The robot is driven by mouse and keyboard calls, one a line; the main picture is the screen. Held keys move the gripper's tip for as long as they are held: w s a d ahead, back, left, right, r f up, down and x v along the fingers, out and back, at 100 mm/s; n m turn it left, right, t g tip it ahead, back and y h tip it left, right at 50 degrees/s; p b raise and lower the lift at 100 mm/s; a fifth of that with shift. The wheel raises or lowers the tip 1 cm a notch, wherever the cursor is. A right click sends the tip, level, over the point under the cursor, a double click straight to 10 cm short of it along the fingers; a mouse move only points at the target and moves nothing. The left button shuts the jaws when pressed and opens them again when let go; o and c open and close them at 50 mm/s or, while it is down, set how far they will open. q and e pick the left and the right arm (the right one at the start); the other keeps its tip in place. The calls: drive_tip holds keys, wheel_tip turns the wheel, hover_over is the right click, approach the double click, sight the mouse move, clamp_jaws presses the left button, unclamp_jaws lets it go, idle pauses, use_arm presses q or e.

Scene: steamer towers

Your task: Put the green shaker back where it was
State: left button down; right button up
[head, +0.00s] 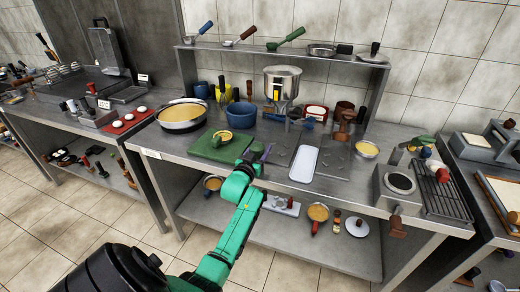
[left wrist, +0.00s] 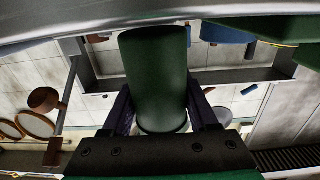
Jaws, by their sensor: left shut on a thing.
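The green shaker (left wrist: 156,75) fills the middle of the left wrist view as a dark green cylinder. My left gripper (left wrist: 157,112) is shut on it, with one dark finger on each side. In the head view my left gripper (head: 262,154) is over the front of the middle counter, just right of the green cutting board (head: 205,151). The shaker is too small and too merged with my green arm there to tell apart. My right gripper is not in view.
A white tray (head: 303,164) lies right of my gripper, and a blue bowl (head: 240,116) stands behind. A large pan (head: 183,115) is at the left and a steel pot (head: 282,82) at the back. A raised shelf (head: 340,57) runs along the wall. A grill (head: 440,190) is at right.

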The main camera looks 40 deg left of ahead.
use_arm(q)
drive_tip(key=shift+f, duration=0.3)
drive_tip(key=shift+c, duration=0.5)
unclamp_jaws()
drive_tip(key=b+v, duration=0.1)
drive_tip(key=v, duration=1.3)
drive_tip(key=shift+s, duration=0.35)
